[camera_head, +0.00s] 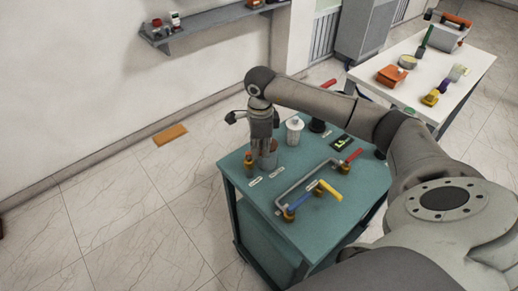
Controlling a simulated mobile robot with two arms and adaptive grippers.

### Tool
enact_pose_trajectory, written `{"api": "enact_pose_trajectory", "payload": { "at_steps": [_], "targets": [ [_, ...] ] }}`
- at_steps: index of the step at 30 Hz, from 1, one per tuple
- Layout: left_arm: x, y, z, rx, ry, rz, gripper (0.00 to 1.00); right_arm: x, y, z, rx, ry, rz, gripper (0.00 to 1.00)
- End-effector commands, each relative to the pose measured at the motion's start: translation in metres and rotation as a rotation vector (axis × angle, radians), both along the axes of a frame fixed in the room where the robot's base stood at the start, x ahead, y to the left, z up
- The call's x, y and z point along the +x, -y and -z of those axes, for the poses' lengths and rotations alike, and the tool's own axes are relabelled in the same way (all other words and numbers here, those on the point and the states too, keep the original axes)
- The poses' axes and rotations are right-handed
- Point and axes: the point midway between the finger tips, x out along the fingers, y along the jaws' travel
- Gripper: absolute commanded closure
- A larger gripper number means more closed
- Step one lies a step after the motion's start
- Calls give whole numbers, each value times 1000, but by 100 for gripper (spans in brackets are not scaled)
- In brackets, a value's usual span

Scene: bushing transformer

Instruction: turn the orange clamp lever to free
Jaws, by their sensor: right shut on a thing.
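My right gripper (267,148) points straight down at the left back part of a teal table (222,163). It is shut on a small brownish-orange part beside a grey cylinder (270,163). The fingers hide most of this part, so I cannot tell for sure that it is the orange clamp lever or how it is turned. A small brass-orange fitting (248,165) stands just left of the gripper. My left gripper is not in view.
On the teal table are a white ribbed bushing (294,131), a grey bent pipe (291,190), a yellow lever (330,190), a blue bar (301,199) and a red lever (354,155). A white table (465,73) with tools stands behind right.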

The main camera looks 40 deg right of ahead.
Motion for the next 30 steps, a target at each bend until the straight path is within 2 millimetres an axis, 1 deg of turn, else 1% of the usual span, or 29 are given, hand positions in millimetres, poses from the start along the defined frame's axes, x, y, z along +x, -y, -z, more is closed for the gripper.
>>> {"api": "enact_pose_trajectory", "payload": {
  "at_steps": [1, 15, 24, 30],
  "targets": [
    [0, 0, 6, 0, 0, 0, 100, -1, 0, 2, 0, 3, 45, 100],
    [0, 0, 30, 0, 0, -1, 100, -12, -11, 2, 0, 2, 491, 100],
    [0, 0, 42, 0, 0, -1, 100, -16, -18, 1, 0, 2, 756, 100],
    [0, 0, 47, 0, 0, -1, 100, -17, -23, 0, 1, 2, 892, 100]
  ]
}}
